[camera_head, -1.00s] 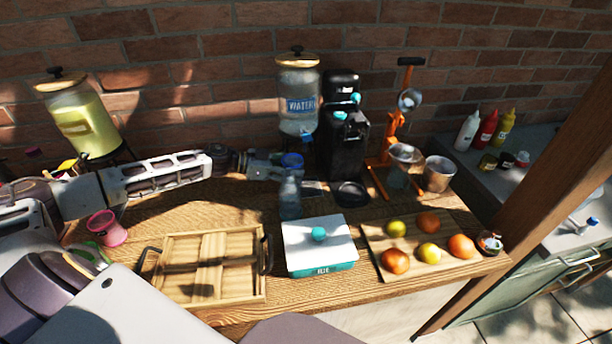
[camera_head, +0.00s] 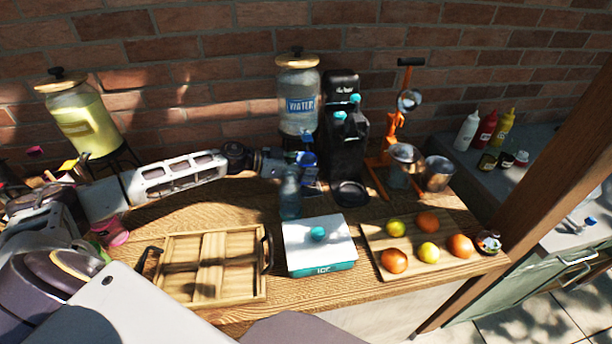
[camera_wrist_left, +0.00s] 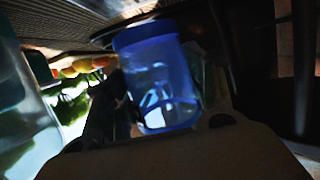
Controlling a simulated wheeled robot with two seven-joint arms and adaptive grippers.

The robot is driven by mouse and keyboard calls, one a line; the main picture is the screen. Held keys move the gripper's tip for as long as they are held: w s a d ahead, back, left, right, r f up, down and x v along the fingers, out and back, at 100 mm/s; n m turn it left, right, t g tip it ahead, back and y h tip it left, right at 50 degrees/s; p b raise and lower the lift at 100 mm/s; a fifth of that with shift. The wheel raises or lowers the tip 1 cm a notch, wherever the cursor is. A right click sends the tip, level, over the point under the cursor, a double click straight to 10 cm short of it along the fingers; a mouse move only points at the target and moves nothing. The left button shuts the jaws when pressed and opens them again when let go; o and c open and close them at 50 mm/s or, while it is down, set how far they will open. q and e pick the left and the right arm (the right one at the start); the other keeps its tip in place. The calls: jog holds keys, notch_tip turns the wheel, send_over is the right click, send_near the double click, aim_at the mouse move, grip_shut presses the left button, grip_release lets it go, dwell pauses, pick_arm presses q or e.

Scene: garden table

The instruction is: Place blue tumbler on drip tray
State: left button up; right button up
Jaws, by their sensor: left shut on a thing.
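The blue tumbler (camera_head: 308,160) is held by my left gripper (camera_head: 297,166), in front of the water dispenser (camera_head: 298,98) and under its tap. In the left wrist view the tumbler (camera_wrist_left: 158,80) is see-through blue and fills the middle, between the dark fingers; that picture looks turned over. A small dark tray (camera_head: 313,188) lies on the table just below the tumbler, partly hidden; I take it for the drip tray. I cannot tell whether the tumbler touches it. My right gripper does not show.
A clear bottle (camera_head: 290,196) stands close in front of my left gripper. A black machine (camera_head: 343,130) with a round black base (camera_head: 350,194) stands at right. A white ice box (camera_head: 319,243), a wooden tray (camera_head: 212,266) and a fruit board (camera_head: 378,240) lie in front.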

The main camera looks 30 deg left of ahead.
pick_arm(q)
jog(key=shift+f, duration=1.75)
jog(key=shift+f, duration=0.1)
jog(key=o, duration=1)
